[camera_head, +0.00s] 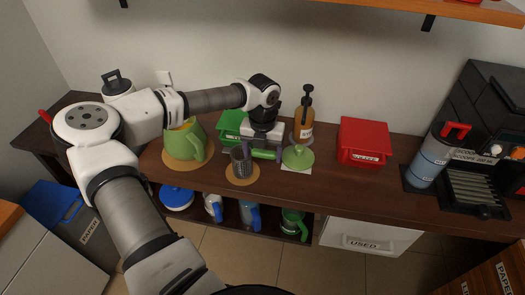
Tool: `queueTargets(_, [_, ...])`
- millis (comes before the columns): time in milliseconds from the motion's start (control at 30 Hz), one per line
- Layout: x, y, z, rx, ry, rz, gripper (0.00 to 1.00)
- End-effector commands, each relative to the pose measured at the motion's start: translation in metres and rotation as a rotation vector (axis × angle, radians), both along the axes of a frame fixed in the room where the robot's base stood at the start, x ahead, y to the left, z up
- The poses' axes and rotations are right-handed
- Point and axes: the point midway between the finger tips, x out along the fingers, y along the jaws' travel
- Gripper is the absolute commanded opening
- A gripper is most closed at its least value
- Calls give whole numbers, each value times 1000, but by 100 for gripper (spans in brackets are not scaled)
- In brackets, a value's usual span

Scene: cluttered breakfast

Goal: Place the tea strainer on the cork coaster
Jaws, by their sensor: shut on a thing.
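The tea strainer appears to be the dark grey, upright cylinder (239,165) near the front edge of the counter. The round tan cork coaster (250,180) shows around its base. The strainer looks upright over the coaster; I cannot tell whether it rests on it or hangs just above. My gripper (246,151) reaches down from the back right and is shut on the strainer's upper part. My gripper's fingers are small and partly merge with the strainer in this view.
A green pitcher (182,144) stands on a larger cork mat to the left. A green box (231,122) is behind my gripper. A green lid (298,157), an amber pump bottle (304,125) and a red box (364,141) stand to the right. Counter (325,182) front right is clear.

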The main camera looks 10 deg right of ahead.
Motion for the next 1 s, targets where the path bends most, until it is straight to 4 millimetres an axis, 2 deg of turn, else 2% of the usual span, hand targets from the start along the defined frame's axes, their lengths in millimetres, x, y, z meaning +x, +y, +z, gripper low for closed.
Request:
queueTargets(67, [0, 0, -4, 0, 0, 0, 40])
queueTargets(100, [0, 0, -2, 0, 0, 0, 80])
queueTargets(233, [0, 0, -2, 0, 0, 0, 97])
queueTargets(500, [0, 0, -1, 0, 0, 0, 97])
queueTargets(667, [1, 0, 8, 1, -3, 0, 97])
queueTargets(1000, [1, 1, 78, 2, -4, 1, 97])
